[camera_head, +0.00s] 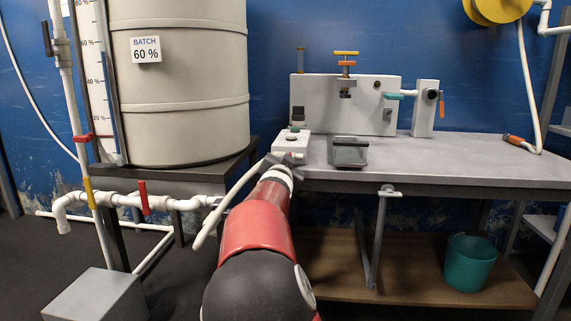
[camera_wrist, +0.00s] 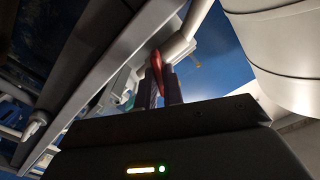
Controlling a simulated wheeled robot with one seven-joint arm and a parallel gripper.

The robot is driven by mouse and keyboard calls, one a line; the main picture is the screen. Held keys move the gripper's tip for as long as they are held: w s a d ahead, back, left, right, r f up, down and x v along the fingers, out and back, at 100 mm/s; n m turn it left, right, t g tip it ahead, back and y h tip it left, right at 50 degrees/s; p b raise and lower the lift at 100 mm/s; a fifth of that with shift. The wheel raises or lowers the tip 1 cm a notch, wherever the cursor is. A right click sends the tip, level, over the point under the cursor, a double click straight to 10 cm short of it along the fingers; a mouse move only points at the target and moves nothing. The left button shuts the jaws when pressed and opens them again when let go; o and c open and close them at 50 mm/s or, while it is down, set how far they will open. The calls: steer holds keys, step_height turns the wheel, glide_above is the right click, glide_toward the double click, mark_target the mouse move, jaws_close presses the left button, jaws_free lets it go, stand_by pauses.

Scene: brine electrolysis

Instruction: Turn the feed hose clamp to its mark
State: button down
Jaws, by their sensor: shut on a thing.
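In the wrist view my gripper (camera_wrist: 160,84) has its two dark fingers closed around a narrow red lever (camera_wrist: 156,64). The lever sits beside a white pipe fitting (camera_wrist: 177,46) and looks like the handle of the feed hose clamp. The fingers hide its lower part, and I cannot make out any mark. In the head view my red and black arm reaches forward to the left end of the bench, and my gripper (camera_head: 272,161) is mostly hidden by it. A white hose (camera_head: 229,203) runs along the left of my arm; the clamp cannot be made out there.
A beige tank (camera_head: 178,85) labelled 60 % stands at left on a dark stand. A white pipe with a red-handled valve (camera_head: 143,197) runs below it. The grey bench (camera_head: 440,150) carries a press-like fixture (camera_head: 345,105) and a small dark device (camera_head: 348,152). A teal bucket (camera_head: 470,262) stands under it.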

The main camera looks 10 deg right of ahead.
steer(key=c, duration=1.5)
jaws_free()
steer(key=shift+p+v, duration=0.6)
steer(key=shift+v, duration=3.3)
